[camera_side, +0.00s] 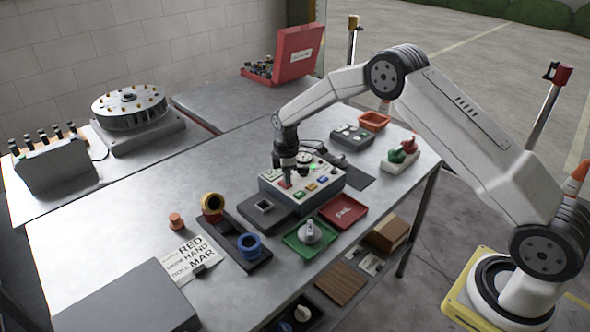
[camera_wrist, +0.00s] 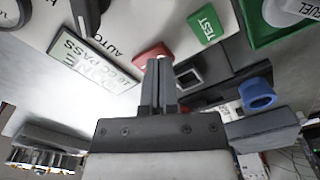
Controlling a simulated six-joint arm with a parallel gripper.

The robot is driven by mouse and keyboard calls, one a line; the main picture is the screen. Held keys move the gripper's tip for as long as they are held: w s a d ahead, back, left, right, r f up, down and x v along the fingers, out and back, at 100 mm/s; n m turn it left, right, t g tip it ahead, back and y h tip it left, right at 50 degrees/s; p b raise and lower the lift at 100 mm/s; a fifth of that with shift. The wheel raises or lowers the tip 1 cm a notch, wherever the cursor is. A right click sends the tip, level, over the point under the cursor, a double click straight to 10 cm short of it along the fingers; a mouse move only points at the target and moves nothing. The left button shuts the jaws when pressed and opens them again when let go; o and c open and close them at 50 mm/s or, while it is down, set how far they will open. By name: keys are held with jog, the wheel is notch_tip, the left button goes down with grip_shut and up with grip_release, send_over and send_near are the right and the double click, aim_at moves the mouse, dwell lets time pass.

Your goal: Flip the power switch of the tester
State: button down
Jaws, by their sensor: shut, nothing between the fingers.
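The tester (camera_side: 322,190) is a low box with a pale top panel, a round gauge, a lit green lamp and several coloured controls. My gripper (camera_side: 285,177) points down over the left part of its panel, fingers shut and empty. In the wrist view the fingertips (camera_wrist: 159,66) are at a red control (camera_wrist: 150,52), which looks like the power switch; they partly cover it. I cannot tell whether they touch it or how it is set. A green TEST button (camera_wrist: 206,26) and a label plate beside the word AUTO (camera_wrist: 95,62) flank it.
A green tray (camera_side: 296,244) and a red tray (camera_side: 343,211) lie in front of the tester. A blue ring (camera_side: 249,246) sits on a dark holder to the left. An orange bin (camera_side: 374,121) stands behind. The left front of the bench holds a grey box (camera_side: 128,300).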

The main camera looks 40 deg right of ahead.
jog(key=shift+f, duration=0.45)
dwell(0.4)
jog(key=shift+r, duration=0.1)
jog(key=shift+r, duration=3.45)
jog(key=s+a+r+m+t, duration=0.1)
jog(key=s+m, duration=0.5)
jog(key=s, duration=0.8)
jog(key=s+a+r+m+t, duration=0.1)
jog(key=s+a+r+m, duration=0.2)
jog(key=s, duration=1.1)
jog(key=m, duration=0.3)
jog(key=shift+s+r+t, duration=0.3)
jog(key=shift+r, duration=0.1)
jog(key=shift+a, duration=0.1)
